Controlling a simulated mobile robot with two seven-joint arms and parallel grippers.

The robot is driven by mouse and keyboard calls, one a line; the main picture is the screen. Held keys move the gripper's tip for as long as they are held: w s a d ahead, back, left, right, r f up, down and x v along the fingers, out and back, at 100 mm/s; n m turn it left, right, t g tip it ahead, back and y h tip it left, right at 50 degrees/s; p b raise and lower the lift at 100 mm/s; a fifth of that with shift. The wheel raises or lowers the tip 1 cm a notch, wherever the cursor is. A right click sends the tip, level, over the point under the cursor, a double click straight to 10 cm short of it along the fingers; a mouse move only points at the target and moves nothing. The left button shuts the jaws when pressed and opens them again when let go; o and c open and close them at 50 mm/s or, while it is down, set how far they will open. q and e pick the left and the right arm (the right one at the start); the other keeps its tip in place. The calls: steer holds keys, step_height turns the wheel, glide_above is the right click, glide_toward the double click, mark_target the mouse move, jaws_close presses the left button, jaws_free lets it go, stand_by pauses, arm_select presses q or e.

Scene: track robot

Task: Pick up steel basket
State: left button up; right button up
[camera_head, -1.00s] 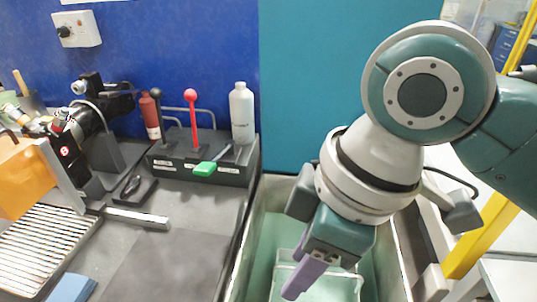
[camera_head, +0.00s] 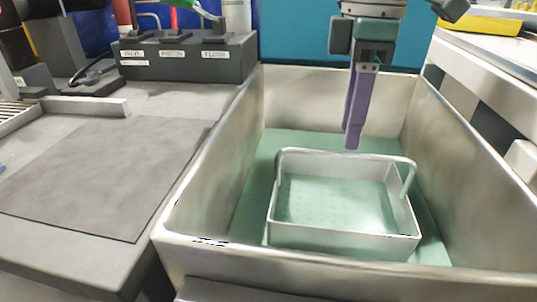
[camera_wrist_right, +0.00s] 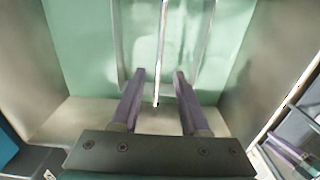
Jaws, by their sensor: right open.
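In the right wrist view the two fingers (camera_wrist_right: 158,75) are spread apart. The thin handle bar (camera_wrist_right: 161,45) runs lengthwise between and beyond them, with nothing clamped. My left gripper is in neither current view.
The sink's metal walls (camera_head: 205,195) enclose the basket on all sides. A grey mat (camera_head: 105,170) lies on the counter to the left. A dark control box (camera_head: 185,62) with labels stands behind it. A pale ledge (camera_head: 490,90) runs along the right.

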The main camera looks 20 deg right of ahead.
mark_target(346, 154)
step_height(346, 154, down, 4)
steer(key=shift+r+b, duration=0.2)
steer(key=shift+b, duration=0.1)
steer(key=f+b, duration=0.1)
steer(key=f, duration=0.4)
steer(key=shift+d+f+b, duration=0.1)
steer(key=shift+d+b, duration=0.1)
steer(key=shift+b, duration=0.15)
steer(key=c, duration=0.6)
jaws_close()
